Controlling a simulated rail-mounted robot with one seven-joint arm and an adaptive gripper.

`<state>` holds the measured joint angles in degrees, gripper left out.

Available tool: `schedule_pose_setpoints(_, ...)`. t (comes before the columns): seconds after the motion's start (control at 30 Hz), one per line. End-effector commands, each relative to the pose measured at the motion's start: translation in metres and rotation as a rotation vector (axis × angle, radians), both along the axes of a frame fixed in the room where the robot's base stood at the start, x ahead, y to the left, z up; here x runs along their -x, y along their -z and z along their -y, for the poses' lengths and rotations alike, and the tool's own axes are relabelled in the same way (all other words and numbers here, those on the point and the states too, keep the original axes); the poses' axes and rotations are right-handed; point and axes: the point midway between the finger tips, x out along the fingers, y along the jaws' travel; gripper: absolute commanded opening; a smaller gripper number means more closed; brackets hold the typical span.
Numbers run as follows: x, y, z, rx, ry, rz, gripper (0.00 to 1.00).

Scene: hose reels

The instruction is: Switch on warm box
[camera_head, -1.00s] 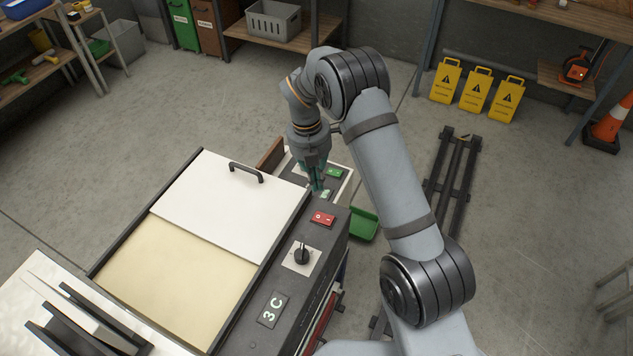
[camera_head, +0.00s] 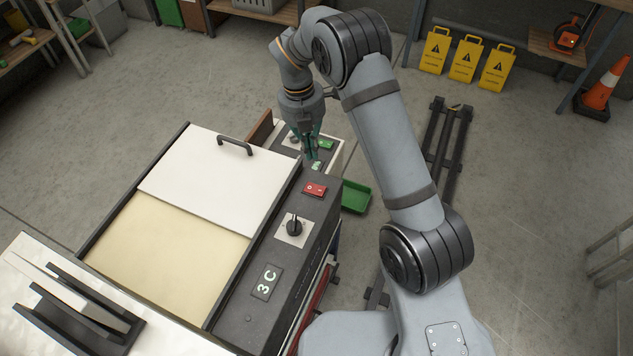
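The warm box (camera_head: 190,255) has a white sliding lid with a black handle, over a cream interior, and a dark control panel along its right side. The panel carries a red rocker switch (camera_head: 315,190), a black rotary knob (camera_head: 294,226) on a pale plate, and a "3 C" label (camera_head: 266,282). My gripper (camera_head: 312,156) points down just beyond the red switch, above a second panel with green switches (camera_head: 326,144). Its teal fingers are small and partly overlapped, so I cannot tell their opening or any contact.
A green tray (camera_head: 356,197) lies right of the panel. A rack with dark upright plates (camera_head: 80,310) stands at the lower left. Yellow warning signs (camera_head: 467,60), a traffic cone (camera_head: 604,85) and a dark floor frame (camera_head: 447,150) are to the right.

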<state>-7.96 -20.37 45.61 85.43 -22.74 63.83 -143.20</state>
Motion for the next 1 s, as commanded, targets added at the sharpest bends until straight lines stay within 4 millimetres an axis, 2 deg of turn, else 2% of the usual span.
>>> schedule_pose_setpoints(0.17,0.001,0.015,0.003,0.003,0.000,-0.004,0.00)
schedule_pose_setpoints(0.6,0.007,0.101,0.013,0.003,0.002,-0.006,0.00)
schedule_pose_setpoints(0.7,0.007,0.115,0.015,0.002,0.001,-0.004,0.00)
schedule_pose_setpoints(0.8,0.007,0.127,0.015,0.001,0.001,-0.002,0.00)
schedule_pose_setpoints(1.0,0.006,0.137,0.016,-0.001,0.001,0.000,0.00)
